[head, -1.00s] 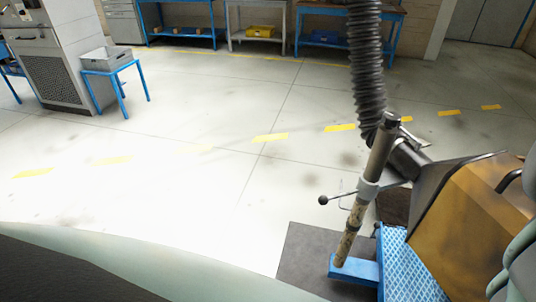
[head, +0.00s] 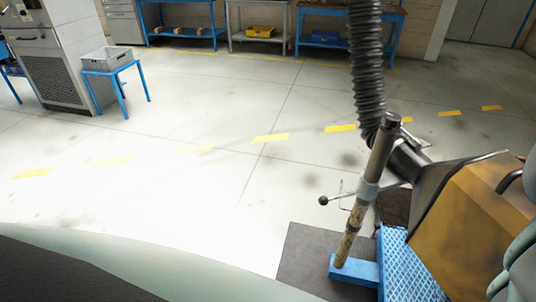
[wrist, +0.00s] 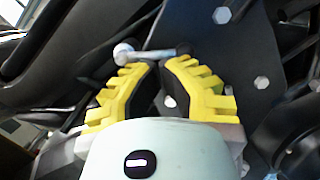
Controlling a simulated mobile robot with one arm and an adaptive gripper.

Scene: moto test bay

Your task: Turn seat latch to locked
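In the wrist view, my gripper (wrist: 158,66) has two yellow ribbed fingers with dark inner pads. The fingertips are close together, and a narrow gap shows between the pads lower down. A small pale metal lever (wrist: 152,54) with rounded ends lies crosswise right at the fingertips; it looks like the seat latch. I cannot tell whether the tips grip it or only sit against or before it. My gripper and this lever are not seen in the head view.
Dark panels with bolts (wrist: 262,83) surround my gripper closely. In the head view, a post (head: 366,190) with a ball-ended handle stands on a blue base, beside a brown-yellow machine housing (head: 470,220) and a black hose (head: 367,70).

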